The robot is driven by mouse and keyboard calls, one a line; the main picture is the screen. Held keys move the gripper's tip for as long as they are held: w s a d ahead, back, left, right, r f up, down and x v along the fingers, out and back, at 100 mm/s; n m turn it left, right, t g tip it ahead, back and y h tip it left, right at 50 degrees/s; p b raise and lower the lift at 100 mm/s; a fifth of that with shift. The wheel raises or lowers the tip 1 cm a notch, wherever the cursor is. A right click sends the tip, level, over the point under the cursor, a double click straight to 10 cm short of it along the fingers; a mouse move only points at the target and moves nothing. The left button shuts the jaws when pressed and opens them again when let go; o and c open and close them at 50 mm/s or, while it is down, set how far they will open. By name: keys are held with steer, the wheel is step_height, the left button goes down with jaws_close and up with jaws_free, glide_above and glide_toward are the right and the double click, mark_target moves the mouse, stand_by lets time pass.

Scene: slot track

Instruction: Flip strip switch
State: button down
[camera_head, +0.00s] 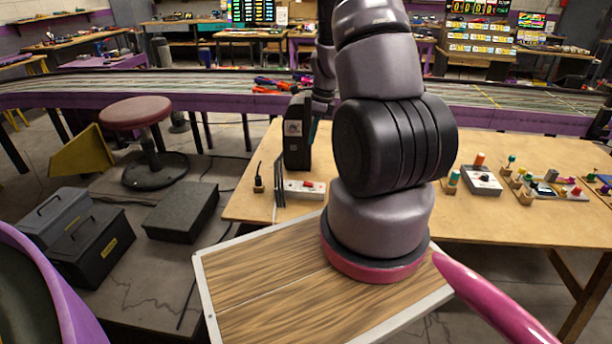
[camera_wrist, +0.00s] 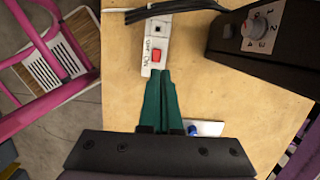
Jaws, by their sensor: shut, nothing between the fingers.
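The white power strip lies on the wooden workbench, its red rocker switch (camera_wrist: 156,56) near one end and a dark socket beside it. In the wrist view the strip (camera_wrist: 152,43) runs up from my fingertips, with black cables across its far end. In the head view the strip (camera_head: 291,188) is near the bench's front edge, with the red switch at its right end. My gripper (camera_wrist: 160,73) has green fingers shut together and empty. Their tips appear at the strip's near end, just short of the switch; I cannot tell whether they touch. In the head view my arm hides much of the gripper.
A black box with a numbered dial (camera_wrist: 254,27) stands close right of the strip. A white piece with a blue knob (camera_wrist: 208,129) lies partly behind my gripper. A stool (camera_head: 135,112) stands left.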

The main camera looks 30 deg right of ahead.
mark_target(304, 182)
steer(key=shift+s+d+f+m, duration=0.15)
steer(key=shift+d+f+m, duration=0.2)
steer(key=shift+f, duration=0.3)
steer(key=x, duration=1.4)
steer(key=shift+s, duration=0.1)
